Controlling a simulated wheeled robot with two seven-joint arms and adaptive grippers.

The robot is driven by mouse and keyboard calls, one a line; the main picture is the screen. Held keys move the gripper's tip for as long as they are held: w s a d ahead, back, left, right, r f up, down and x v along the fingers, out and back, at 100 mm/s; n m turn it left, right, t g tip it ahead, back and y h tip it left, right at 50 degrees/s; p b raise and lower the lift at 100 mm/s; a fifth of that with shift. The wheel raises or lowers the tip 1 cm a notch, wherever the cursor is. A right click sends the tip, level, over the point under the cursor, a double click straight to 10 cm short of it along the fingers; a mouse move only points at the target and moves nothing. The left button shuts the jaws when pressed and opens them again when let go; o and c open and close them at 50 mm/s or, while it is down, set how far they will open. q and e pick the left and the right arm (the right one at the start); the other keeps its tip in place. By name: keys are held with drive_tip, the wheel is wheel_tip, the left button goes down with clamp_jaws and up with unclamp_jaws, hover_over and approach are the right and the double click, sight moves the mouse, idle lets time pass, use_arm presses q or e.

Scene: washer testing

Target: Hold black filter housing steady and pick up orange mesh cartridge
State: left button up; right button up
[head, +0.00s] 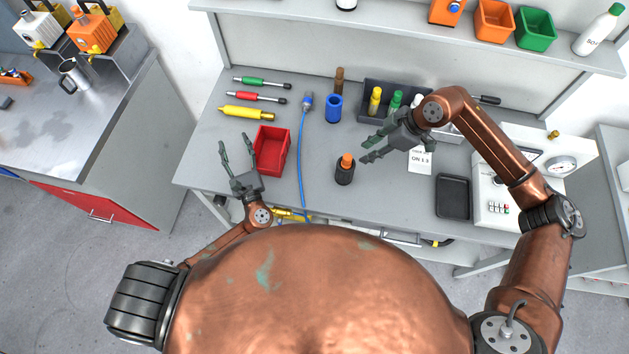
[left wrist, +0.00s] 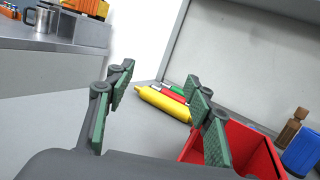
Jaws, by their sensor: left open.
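The black filter housing (head: 344,176) stands upright on the grey bench near its front middle. The orange mesh cartridge (head: 347,160) sticks up out of its top. My right gripper (head: 368,149) is above and to the right of the housing, with its fingers apart and pointing left; I see nothing between them. My left gripper (head: 236,158) is open and empty at the left of the bench, beside the red bin; its fingers also show in the left wrist view (left wrist: 160,110). The housing is out of the left wrist view.
A red bin (head: 286,152) stands by my left gripper, and a blue hose (head: 302,150) lies between bin and housing. Behind are a blue cylinder (head: 333,108), a brown bottle (head: 339,80) and a dark rack (head: 411,90). A black tray (head: 454,197) and a gauge box (head: 500,212) are right.

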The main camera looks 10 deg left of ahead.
sight(341, 175)
use_arm(q)
drive_tip(key=s+d+f+m+h, duration=0.1)
drive_tip(key=d+m+h, duration=0.2)
drive_tip(key=d, duration=0.8)
drive_tip(key=s+d+f+m+h, duration=0.2)
drive_tip(key=d+m+h, duration=0.2)
drive_tip(key=d+h, duration=0.3)
drive_tip(key=s+d+f+m+h, duration=0.1)
drive_tip(key=d+m+h, duration=0.2)
drive_tip(key=d, duration=1.3)
drive_tip(key=shift+s+d+f+m+h, duration=0.2)
drive_tip(key=shift+h, duration=0.6)
drive_tip(key=shift+s+d+f+m+h, duration=0.15)
drive_tip(key=shift+s+d+m+h, duration=0.05)
drive_tip(key=shift+h, duration=0.6)
drive_tip(key=x, duration=1.2)
drive_tip(key=shift+a, duration=0.1)
drive_tip(key=shift+c, duration=0.4)
clamp_jaws()
